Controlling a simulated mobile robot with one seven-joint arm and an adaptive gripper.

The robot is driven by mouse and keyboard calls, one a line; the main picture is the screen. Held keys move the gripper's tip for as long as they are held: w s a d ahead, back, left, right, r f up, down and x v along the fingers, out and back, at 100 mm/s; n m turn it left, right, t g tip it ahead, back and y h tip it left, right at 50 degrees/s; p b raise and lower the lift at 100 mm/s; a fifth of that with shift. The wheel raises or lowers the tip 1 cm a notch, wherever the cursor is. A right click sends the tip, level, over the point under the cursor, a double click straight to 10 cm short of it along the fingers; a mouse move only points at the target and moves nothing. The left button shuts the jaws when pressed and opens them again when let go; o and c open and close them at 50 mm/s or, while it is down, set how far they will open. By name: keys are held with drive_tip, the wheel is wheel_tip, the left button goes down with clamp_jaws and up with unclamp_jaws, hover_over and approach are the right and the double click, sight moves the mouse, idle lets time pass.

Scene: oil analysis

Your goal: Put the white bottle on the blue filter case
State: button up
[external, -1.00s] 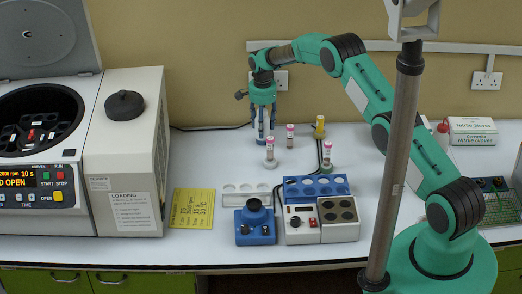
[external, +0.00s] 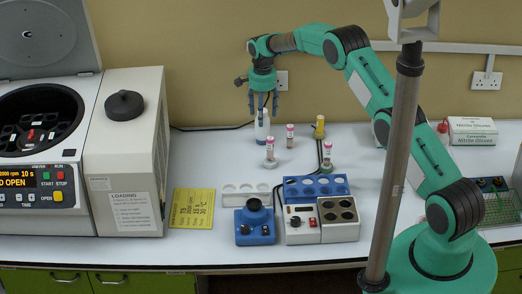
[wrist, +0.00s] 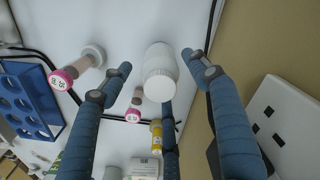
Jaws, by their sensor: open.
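The white bottle (external: 262,128) stands upright on the bench near the back wall. In the wrist view the white bottle (wrist: 160,70) shows its cap toward the camera, with bare space on both sides. My gripper (external: 263,106) is above the bottle, pointing down, fingers spread and empty. In the wrist view my gripper (wrist: 157,65) has its blue fingers around the bottle's outline, apart from it. No thing is plainly a blue filter case; blue items are a rack with round holes (external: 290,194) and a small device with a black top (external: 264,227).
Pink-capped tubes in small stands (external: 270,152) (external: 327,156) are close by, with another pink-capped tube (external: 290,136) and a yellow-capped one (external: 320,127). An open centrifuge (external: 128,190) fills the left. A glove box (external: 472,130) is at right. The bench left of the bottle is clear.

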drive_tip(key=shift+r, duration=3.35)
